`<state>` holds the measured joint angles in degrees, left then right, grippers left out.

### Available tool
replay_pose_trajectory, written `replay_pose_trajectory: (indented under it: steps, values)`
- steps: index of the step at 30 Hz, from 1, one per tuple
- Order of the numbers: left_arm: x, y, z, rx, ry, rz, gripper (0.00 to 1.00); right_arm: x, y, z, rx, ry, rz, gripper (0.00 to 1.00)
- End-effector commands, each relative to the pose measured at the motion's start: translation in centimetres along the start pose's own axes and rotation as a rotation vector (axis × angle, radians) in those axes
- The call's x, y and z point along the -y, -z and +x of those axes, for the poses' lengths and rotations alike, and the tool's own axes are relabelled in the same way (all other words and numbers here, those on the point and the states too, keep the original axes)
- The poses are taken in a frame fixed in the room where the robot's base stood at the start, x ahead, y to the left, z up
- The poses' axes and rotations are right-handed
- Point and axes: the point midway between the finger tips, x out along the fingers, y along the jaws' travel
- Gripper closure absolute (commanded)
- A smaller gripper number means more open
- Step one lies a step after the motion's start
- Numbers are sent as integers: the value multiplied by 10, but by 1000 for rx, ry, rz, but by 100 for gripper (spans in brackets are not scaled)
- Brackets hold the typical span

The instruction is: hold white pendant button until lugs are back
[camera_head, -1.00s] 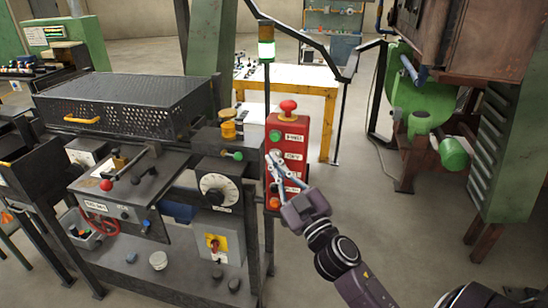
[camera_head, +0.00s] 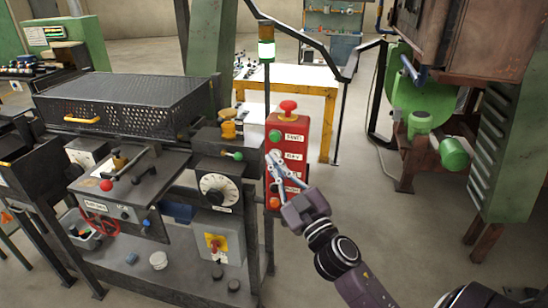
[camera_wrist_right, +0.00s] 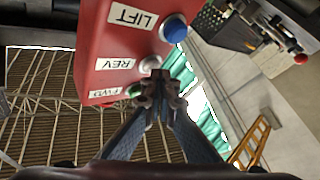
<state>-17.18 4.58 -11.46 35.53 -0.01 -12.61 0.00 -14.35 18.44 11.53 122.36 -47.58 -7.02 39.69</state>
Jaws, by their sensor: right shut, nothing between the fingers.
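The red pendant box (camera_head: 287,123) stands upright near the middle of the head view, with a green button (camera_head: 275,135) above my fingertips. My right gripper (camera_head: 274,160) is shut and empty, its tips against or just in front of the pendant face. In the right wrist view the white button (camera_wrist_right: 150,63), beside the REV label, is directly at the tips of the right gripper (camera_wrist_right: 159,86), which partly cover it. I cannot tell whether it is pressed in. The lugs cannot be made out. My left gripper is not in view.
The pendant also has a red mushroom button (camera_head: 288,105) on top, an orange button (camera_head: 274,202) low down and a blue button (camera_wrist_right: 174,29) by LIFT. A dark control bench (camera_head: 130,205) with dials and levers stands close on the left. A stack light (camera_head: 266,47) glows green-white.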

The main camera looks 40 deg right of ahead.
Motion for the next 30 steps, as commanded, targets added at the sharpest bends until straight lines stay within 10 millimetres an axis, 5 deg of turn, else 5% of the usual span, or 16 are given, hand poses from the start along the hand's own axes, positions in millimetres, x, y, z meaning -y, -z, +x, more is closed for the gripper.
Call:
replay_pose_trajectory:
  steps: [30]
  values:
    - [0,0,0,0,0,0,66,9,8,-12,1,-1,0,100]
